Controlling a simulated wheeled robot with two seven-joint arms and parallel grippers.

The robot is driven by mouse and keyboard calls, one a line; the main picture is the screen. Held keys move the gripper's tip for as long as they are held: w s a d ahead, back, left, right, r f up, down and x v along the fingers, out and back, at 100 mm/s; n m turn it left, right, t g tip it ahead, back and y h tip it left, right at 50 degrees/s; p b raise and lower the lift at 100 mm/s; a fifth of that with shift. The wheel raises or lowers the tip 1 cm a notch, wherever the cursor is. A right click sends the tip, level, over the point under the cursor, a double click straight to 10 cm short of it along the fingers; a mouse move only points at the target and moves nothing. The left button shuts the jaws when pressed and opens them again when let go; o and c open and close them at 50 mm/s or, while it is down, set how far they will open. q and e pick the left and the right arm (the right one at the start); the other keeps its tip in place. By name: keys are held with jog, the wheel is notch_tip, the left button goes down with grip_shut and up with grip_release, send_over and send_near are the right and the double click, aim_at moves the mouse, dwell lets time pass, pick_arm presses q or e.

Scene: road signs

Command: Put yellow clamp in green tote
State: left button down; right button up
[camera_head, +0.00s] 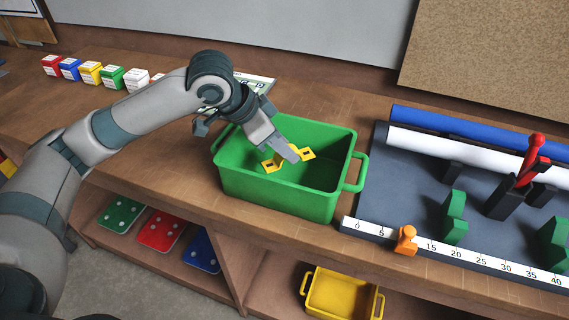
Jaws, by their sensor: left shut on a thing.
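The green tote (283,196) stands on the wooden bench near the middle of the head view, open at the top. My left gripper (288,156) reaches in from the left over the tote's opening. It is shut on the yellow clamp (271,163), parts of which show on both sides of the fingers. The clamp is over the tote's interior; I cannot tell whether it touches the floor of the tote. My right gripper is not in view.
A dark mat with a ruler strip (471,258) lies right of the tote, holding blue and white rolls, green blocks and a red-handled tool (533,160). An orange piece (406,240) sits at the ruler. Small coloured boxes (90,72) line the back left. A yellow tote (340,296) sits below.

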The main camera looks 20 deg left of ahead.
aim_at(278, 160)
pick_arm(q)
jog(key=shift+f, duration=1)
jog(key=shift+f+p, duration=0.45)
jog(key=shift+f, duration=1.4)
jog(key=c, duration=1.4)
grip_release()
jog(key=shift+f, duration=0.15)
jog(key=shift+o, duration=0.2)
